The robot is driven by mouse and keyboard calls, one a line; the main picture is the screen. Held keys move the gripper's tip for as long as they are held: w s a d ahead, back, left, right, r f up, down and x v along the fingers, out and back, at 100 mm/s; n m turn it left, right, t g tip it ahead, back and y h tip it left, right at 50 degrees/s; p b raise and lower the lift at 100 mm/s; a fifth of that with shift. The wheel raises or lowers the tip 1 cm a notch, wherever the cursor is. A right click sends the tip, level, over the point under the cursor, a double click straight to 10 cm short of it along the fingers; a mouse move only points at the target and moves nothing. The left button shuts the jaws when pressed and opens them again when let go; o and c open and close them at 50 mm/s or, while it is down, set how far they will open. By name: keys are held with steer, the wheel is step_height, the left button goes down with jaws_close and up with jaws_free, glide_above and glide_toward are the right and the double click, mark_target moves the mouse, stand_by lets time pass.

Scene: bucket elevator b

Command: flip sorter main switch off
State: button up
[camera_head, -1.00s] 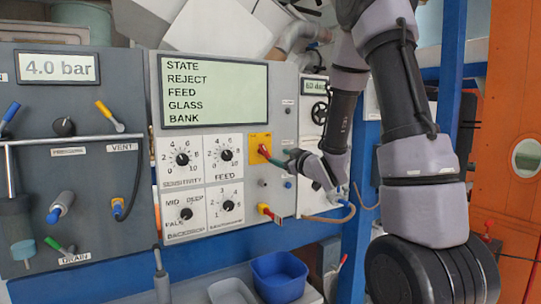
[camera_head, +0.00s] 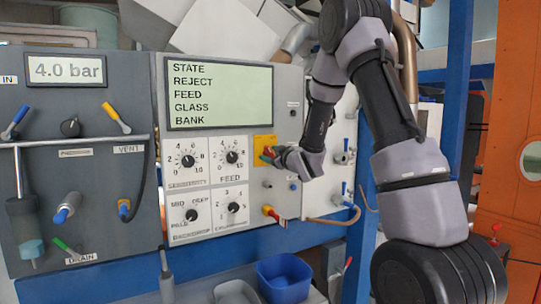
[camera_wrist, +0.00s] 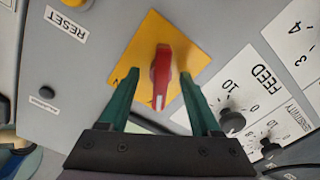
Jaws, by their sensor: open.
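The main switch is a red rotary handle (camera_wrist: 161,77) on a yellow square plate (camera_head: 264,142), set on the grey sorter panel right of the FEED dial. In the wrist view my gripper (camera_wrist: 158,88) is open, with its two green fingers on either side of the red handle and gaps showing between. The handle points along the fingers, with a white mark at its near end. In the head view my gripper (camera_head: 270,156) is at the yellow plate and hides most of the handle. Whether the fingers touch the panel cannot be told.
The FEED dial (camera_wrist: 231,121) is close beside one finger. A second red handle (camera_head: 271,212) is lower on the panel. The display (camera_head: 220,96) reads STATE, REJECT, FEED, GLASS, BANK. A blue bin (camera_head: 283,279) stands below. The pressure panel (camera_head: 95,180) is at left.

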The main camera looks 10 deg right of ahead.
jaws_close()
steer(key=shift+a+f+n, duration=0.1)
steer(key=shift+n, duration=1.4)
jaws_free()
steer(key=shift+s, duration=0.15)
steer(key=v, duration=1)
steer(key=shift+s, duration=0.25)
steer(key=shift+d, duration=0.2)
